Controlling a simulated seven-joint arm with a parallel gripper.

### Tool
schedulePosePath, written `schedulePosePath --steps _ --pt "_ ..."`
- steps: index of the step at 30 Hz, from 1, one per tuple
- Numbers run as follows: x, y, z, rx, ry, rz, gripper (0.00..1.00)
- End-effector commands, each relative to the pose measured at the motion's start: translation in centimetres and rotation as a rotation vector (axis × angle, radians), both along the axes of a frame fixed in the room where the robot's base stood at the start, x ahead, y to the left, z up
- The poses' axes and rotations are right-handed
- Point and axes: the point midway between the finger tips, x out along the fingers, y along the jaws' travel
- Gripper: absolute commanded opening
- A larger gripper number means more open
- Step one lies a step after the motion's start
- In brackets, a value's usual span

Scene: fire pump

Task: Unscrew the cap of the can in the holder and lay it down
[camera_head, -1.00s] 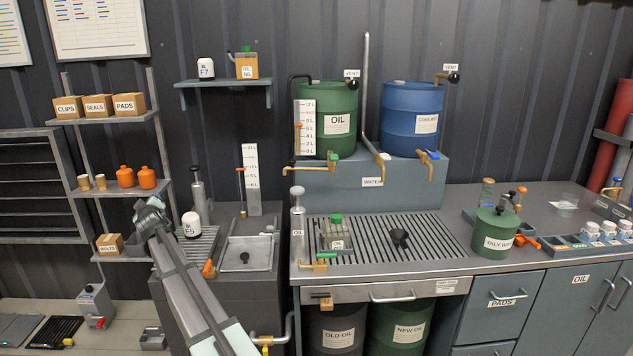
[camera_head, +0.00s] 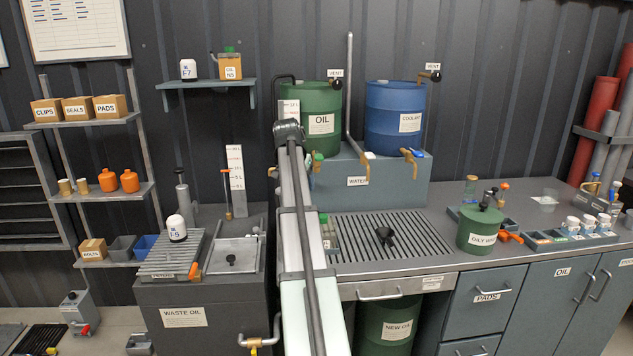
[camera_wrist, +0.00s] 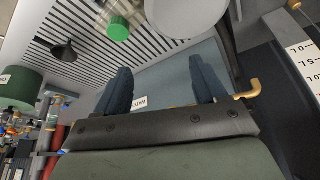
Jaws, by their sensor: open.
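The can (camera_head: 325,240) with a green cap (camera_head: 323,218) stands upright on the slatted grate. My arm hides its left side in the head view, and I cannot make out the holder around it. In the wrist view the green cap (camera_wrist: 118,30) is at the top, apart from my fingers, with part of the amber can (camera_wrist: 102,8) beyond it. My gripper (camera_wrist: 160,82) is open and empty, its two dark fingers spread before the blue-grey bench face. In the head view the end of my arm (camera_head: 288,130) is raised in front of the green oil drum, above the can.
A black funnel (camera_head: 386,236) stands on the grate (camera_head: 420,250) right of the can. A large pale round thing (camera_wrist: 185,15) is close beside the cap in the wrist view. The green oily-waste can (camera_head: 479,232) stands farther right. The grate's right part is free.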

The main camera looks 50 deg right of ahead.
Motion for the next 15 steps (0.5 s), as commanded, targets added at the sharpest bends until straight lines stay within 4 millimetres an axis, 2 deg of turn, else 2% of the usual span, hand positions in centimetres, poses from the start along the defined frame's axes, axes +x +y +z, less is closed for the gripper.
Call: schedulePosePath --steps 1,3,6,11,15 --pt "-1.9 -0.6 0.6 0.036 0.007 -0.047 0.71" --pt "-3.8 -0.8 1.2 0.076 0.019 -0.097 0.71" --pt "-5.5 -1.0 1.6 0.115 0.03 -0.142 0.71" --pt "-6.4 -1.1 1.5 0.138 0.036 -0.167 0.71" --pt "-6.3 -1.4 0.2 0.138 0.036 -0.166 0.71"
